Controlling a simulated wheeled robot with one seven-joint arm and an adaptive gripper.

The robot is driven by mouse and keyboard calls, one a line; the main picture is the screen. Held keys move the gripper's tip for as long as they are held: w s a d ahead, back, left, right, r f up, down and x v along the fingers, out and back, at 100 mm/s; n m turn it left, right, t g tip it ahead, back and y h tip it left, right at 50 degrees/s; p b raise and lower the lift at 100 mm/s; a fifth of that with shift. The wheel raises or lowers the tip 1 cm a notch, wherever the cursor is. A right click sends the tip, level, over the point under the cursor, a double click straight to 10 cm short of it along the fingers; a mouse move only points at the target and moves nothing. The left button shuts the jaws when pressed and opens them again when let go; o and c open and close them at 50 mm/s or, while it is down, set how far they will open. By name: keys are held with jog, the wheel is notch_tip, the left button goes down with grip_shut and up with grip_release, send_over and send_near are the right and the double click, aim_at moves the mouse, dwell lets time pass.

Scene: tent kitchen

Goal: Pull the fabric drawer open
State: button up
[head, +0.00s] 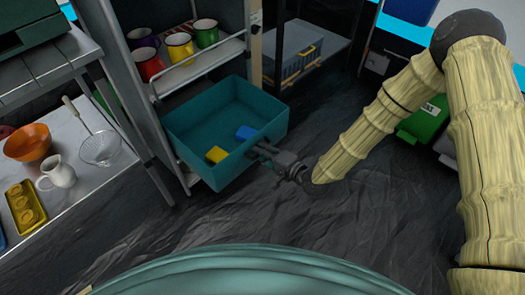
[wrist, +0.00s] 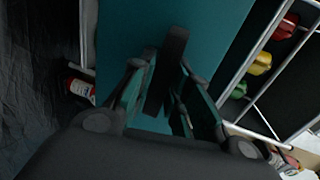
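The teal fabric drawer (head: 187,122) stands well out of the shelf unit in the head view, with its inside showing. My gripper (head: 262,150) is at the drawer's front side. In the wrist view the teal drawer front (wrist: 215,30) fills the middle, and a dark strap handle (wrist: 172,62) runs between the two fingers of my gripper (wrist: 163,75). I cannot tell whether the fingers press on the strap.
Mugs, such as a red one (head: 205,33), stand on the shelf (head: 195,68) above the drawer. A counter (head: 100,185) with an orange bowl (head: 28,143) and a white jug (head: 58,173) is at the left. The dark floor (head: 250,215) in front of the drawer is clear.

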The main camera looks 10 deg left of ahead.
jog(key=shift+o, duration=0.5)
jog(key=shift+d, duration=0.15)
jog(key=v, duration=1.1)
jog(key=shift+s+d, duration=0.3)
jog(key=shift+r, duration=0.1)
